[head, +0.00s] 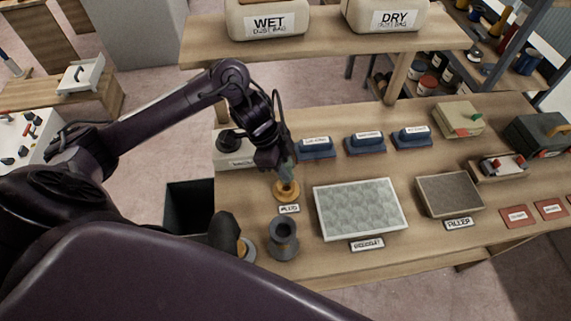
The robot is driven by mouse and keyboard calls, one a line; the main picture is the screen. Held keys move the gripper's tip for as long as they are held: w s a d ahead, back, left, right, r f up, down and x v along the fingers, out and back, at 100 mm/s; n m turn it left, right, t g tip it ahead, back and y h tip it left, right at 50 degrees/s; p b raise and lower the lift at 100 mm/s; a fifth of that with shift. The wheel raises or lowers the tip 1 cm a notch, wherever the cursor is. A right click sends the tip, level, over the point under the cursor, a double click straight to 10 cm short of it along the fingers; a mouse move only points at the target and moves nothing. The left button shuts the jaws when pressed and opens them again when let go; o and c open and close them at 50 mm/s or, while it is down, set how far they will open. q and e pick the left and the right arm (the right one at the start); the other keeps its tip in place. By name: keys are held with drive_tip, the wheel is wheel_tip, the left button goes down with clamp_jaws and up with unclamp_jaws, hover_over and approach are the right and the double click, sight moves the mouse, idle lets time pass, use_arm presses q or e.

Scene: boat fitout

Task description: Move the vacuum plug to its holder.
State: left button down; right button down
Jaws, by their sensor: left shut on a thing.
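My left gripper (286,172) points down at the left part of the bench, its fingers shut on the vacuum plug. The plug (287,185) shows as a small yellow-orange piece just below the fingertips; its upper part is hidden by them. Around its lower end is a flat orange ring (287,196), which looks like the holder, with a small white label (289,208) in front that seems to read PLUG. I cannot tell whether the plug rests in the ring or hangs just above it. My right gripper is not in view.
A grey flanged socket (283,238) stands nearer the front edge. A pale textured panel (360,208) and a brown filler panel (449,194) lie to the right. Blue sanding blocks (365,143) sit behind. WET (268,22) and DRY (388,14) bags stand on the shelf above.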

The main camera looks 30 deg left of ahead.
use_arm(q)
drive_tip(key=shift+p, duration=0.3)
idle(0.4)
drive_tip(key=shift+f+b, duration=1.35)
drive_tip(key=shift+f, duration=0.75)
drive_tip(key=c, duration=1.1)
unclamp_jaws()
drive_tip(key=v, duration=0.7)
drive_tip(key=shift+r, duration=0.4)
drive_tip(key=shift+s+a, duration=0.1)
drive_tip(key=shift+a, duration=0.05)
